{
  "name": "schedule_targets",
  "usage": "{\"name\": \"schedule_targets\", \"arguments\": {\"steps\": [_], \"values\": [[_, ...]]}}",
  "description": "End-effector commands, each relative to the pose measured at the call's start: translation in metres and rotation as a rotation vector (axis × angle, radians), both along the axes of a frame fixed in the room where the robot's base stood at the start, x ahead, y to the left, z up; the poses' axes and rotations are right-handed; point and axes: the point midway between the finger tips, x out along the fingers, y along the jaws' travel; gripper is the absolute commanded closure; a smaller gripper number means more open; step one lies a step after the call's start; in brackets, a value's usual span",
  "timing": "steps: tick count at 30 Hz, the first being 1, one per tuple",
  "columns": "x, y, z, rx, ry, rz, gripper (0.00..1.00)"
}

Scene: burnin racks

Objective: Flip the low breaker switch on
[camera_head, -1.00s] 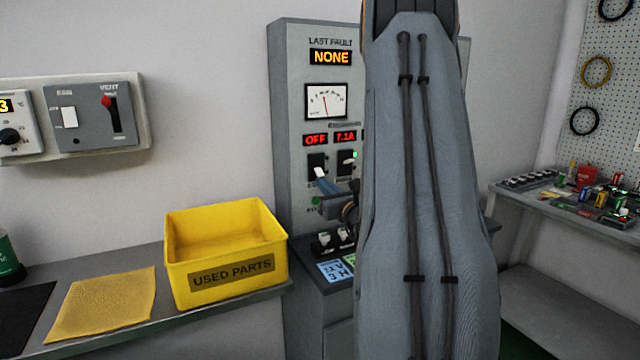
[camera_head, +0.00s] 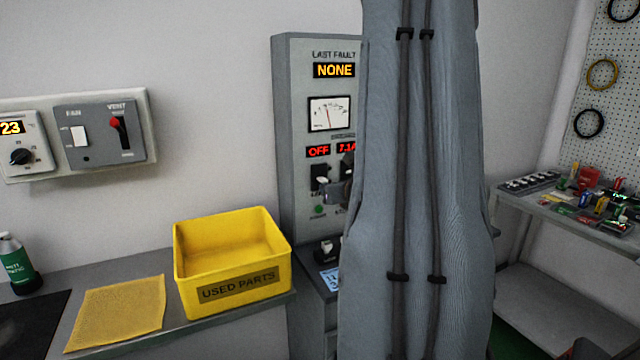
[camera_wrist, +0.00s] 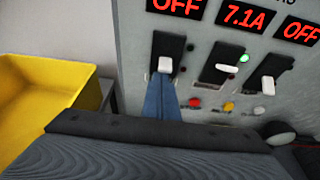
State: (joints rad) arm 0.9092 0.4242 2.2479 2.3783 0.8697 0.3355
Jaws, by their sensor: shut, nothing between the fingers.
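The breaker panel (camera_head: 300,130) stands against the wall, partly hidden by my arm. In the wrist view its left switch (camera_wrist: 165,65) has a white lever, hanging low, under a red OFF display (camera_wrist: 178,6). I cannot read which switch is labelled low. The middle switch (camera_wrist: 228,68) sits under a 7.1A display beside a lit green lamp. The right switch (camera_wrist: 268,86) has its lever down under another OFF display. My gripper (camera_wrist: 163,80) is shut and empty, its blue fingertips just below the left lever; I cannot tell whether they touch it. In the head view my arm mostly hides the gripper.
A yellow used-parts bin (camera_head: 235,285) stands on the shelf left of the panel, beside a yellow cloth (camera_head: 118,312). A wall box with a vent lever (camera_head: 116,123) hangs further left. Small coloured buttons (camera_wrist: 228,106) line the panel below the switches.

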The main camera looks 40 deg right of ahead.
Motion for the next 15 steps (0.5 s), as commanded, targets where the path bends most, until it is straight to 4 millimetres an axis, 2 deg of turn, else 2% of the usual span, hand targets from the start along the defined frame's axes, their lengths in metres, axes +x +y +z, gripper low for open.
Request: {"name": "schedule_targets", "arguments": {"steps": [1, 3, 6, 15], "values": [[-0.0013, -0.0018, 0.0092, 0.007, 0.034, -0.002, 1.00], [-0.0019, -0.0024, 0.0115, 0.025, 0.089, -0.003, 1.00], [-0.0022, -0.0022, 0.0039, 0.028, 0.082, -0.005, 1.00], [-0.0008, -0.0008, 0.0083, 0.028, 0.079, -0.002, 1.00]]}}
